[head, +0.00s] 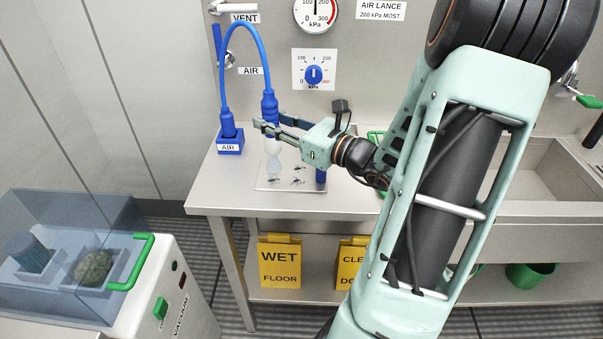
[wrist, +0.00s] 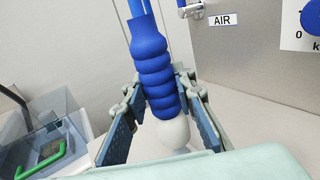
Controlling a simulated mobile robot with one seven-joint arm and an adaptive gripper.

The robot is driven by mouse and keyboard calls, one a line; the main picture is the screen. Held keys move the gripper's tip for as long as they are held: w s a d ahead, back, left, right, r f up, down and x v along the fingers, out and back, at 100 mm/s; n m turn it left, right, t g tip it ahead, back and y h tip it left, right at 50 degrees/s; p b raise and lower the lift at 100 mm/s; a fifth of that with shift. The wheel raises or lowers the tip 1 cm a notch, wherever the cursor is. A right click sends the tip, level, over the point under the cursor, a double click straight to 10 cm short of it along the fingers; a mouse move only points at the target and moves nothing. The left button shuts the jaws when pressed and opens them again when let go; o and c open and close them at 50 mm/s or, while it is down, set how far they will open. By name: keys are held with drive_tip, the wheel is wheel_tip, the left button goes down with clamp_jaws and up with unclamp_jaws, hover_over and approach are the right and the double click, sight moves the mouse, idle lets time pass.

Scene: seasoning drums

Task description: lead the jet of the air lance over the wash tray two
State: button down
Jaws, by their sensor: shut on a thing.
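The air lance (head: 269,104) is blue, with a blue hose arching from its top. My gripper (head: 272,124) is shut on it above the counter. In the wrist view its ribbed blue handle (wrist: 157,65) stands slightly tilted between the fingers, with a white nozzle end (wrist: 175,133) below. A pale, whitish plume (head: 274,165) shows under the lance in the head view. Below it a pale, flat tray (head: 262,186) lies on the counter with several small dark pieces on it. No number on the tray is readable. The wrist view does not show the tray.
A blue AIR block (head: 230,143) stands left on the steel counter (head: 213,188). A blue knob (head: 314,75) and a pressure gauge (head: 316,12) are on the wall. A sink (head: 550,165) is right. A vacuum machine (head: 165,285) with a clear cover stands front left.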

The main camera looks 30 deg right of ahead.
idle(0.3)
drive_tip(key=s+d+p, duration=0.1)
drive_tip(key=s+d, duration=0.2)
drive_tip(key=d, duration=0.2)
drive_tip(key=shift+s+p, duration=0.2)
drive_tip(key=shift+p, duration=0.2)
idle(0.3)
drive_tip(key=shift+a, duration=0.15)
idle(1.7)
drive_tip(key=a, duration=0.7)
drive_tip(key=shift+s+a, duration=0.15)
idle(0.5)
idle(1.8)
drive_tip(key=s+d+p, duration=0.1)
drive_tip(key=s+d, duration=0.2)
drive_tip(key=d, duration=0.2)
drive_tip(key=shift+s, duration=0.2)
idle(0.5)
